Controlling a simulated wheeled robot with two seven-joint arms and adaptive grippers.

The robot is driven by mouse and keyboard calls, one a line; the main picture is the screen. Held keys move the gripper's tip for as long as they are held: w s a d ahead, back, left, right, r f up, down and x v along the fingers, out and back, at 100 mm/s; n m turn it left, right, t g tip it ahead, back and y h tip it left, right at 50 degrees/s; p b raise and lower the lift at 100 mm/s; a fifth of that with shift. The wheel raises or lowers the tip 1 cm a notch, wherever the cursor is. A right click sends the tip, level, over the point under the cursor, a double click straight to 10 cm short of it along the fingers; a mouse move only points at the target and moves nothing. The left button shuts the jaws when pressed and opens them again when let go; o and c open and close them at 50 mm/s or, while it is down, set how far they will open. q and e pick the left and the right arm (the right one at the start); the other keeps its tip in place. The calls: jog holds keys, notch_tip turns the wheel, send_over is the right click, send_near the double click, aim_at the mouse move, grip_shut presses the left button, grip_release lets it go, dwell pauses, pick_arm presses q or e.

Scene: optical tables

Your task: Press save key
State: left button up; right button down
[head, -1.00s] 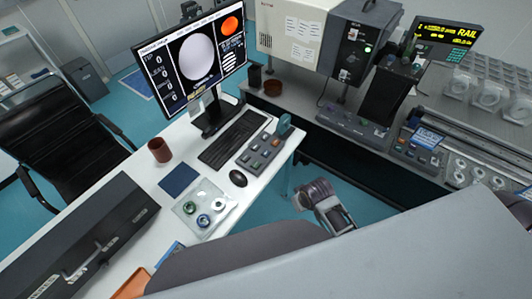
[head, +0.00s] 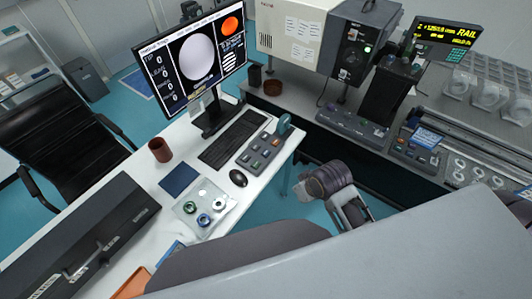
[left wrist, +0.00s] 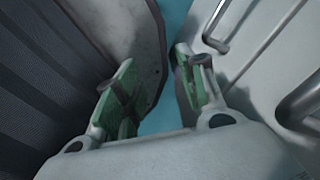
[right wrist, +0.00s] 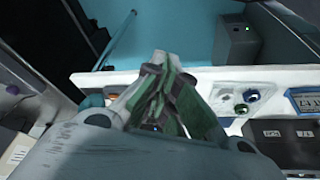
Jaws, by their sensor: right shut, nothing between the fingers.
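A grey key box (head: 262,152) with several dark and reddish keys sits on the white desk, right of the keyboard. Its labels are too small to read here, so I cannot tell which key is save. My left gripper (left wrist: 155,80) is open and empty, close to grey panels. In the head view part of my arm shows right of the desk; no fingertips are clear there.
The desk holds a monitor (head: 205,60), keyboard (head: 232,139), mouse (head: 238,178), brown cup (head: 160,150), blue pad (head: 178,180) and a clear tray (head: 188,212) with rings. Right of the floor gap stands a bench with instruments, including a control box (head: 415,152).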

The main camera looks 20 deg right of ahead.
jog(key=w+a+n+t+y, duration=0.1)
jog(key=w+a+n+y, duration=0.2)
jog(key=w+a+n, duration=0.35)
jog(key=w+a+n+y, duration=0.2)
jog(key=w+a+n, duration=0.15)
jog(key=a, duration=0.65)
jog(key=n+t+y, duration=0.1)
jog(key=n, duration=0.5)
send_over(265, 154)
jog(key=shift+s+f, duration=0.1)
jog(key=shift+f, duration=0.85)
jog(key=shift+f, duration=0.2)
jog(key=shift+f+b, duration=1.85)
jog(key=shift+f, duration=1.15)
jog(key=shift+f+b, duration=1.15)
jog(key=shift+f, duration=0.05)
jog(key=shift+f, duration=0.15)
